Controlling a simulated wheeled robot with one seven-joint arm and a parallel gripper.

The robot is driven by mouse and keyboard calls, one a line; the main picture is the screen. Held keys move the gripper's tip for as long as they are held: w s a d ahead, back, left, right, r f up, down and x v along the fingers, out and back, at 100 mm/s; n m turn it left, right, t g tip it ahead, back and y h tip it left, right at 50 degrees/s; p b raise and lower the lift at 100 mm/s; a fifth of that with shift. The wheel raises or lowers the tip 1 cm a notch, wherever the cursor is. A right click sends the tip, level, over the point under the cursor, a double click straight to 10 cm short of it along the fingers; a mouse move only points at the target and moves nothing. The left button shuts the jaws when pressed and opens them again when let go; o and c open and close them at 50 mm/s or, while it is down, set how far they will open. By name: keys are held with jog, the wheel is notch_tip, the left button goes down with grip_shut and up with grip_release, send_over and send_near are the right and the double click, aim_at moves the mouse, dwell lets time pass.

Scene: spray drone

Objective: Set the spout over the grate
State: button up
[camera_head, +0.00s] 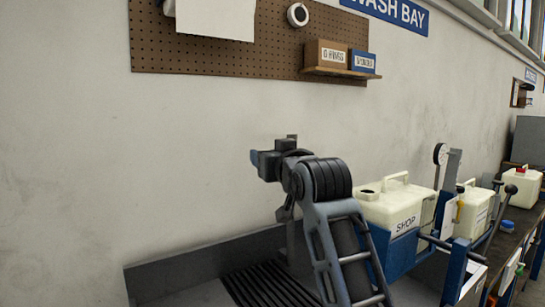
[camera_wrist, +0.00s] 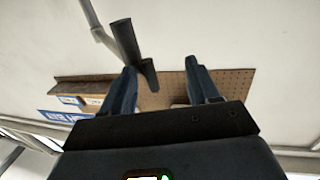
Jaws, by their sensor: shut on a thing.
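The spout (camera_wrist: 124,42) shows in the wrist view as a grey pipe with a thick dark end, reaching down from the upper left to between my fingers. My gripper (camera_wrist: 162,68) is shut on its dark part, which lies by the left finger. In the head view my gripper (camera_head: 262,161) is raised above the wash basin, in front of the wall. An upright grey pipe (camera_head: 291,236) shows below it, partly hidden by my arm. The dark slatted grate (camera_head: 262,287) lies in the basin, lower left of my arm. My wrist hides most of the spout there.
The basin's raised back edge (camera_head: 205,252) runs along the wall. A cream container marked SHOP (camera_head: 397,205) stands in a blue frame to the right. A pegboard (camera_head: 220,50) with a small shelf hangs above. The wall left of my gripper is clear.

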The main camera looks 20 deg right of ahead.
jog(key=s+b, duration=0.1)
jog(key=s, duration=0.6)
jog(key=shift+s+d+b, duration=0.3)
jog(key=shift+s+d, duration=0.05)
jog(key=shift+s, duration=0.05)
jog(key=s+d+f, duration=0.1)
jog(key=s+f, duration=0.6)
jog(key=f, duration=0.3)
jog(key=s+d+f+g+h, duration=0.1)
jog(key=s+f, duration=0.6)
jog(key=f, duration=0.2)
jog(key=s+d+f, duration=0.1)
jog(key=s+f, duration=0.5)
jog(key=f, duration=0.4)
jog(key=s+d+f+m+g, duration=0.1)
jog(key=s+f, duration=0.2)
jog(key=s, duration=0.5)
jog(key=s+f, duration=0.2)
jog(key=s, duration=0.5)
jog(key=s+d+r+g, duration=0.1)
jog(key=s+r, duration=0.1)
jog(key=s, duration=1.5)
jog(key=shift+s+r+h, duration=0.25)
jog(key=shift+s+h, duration=0.05)
jog(key=shift+h, duration=0.1)
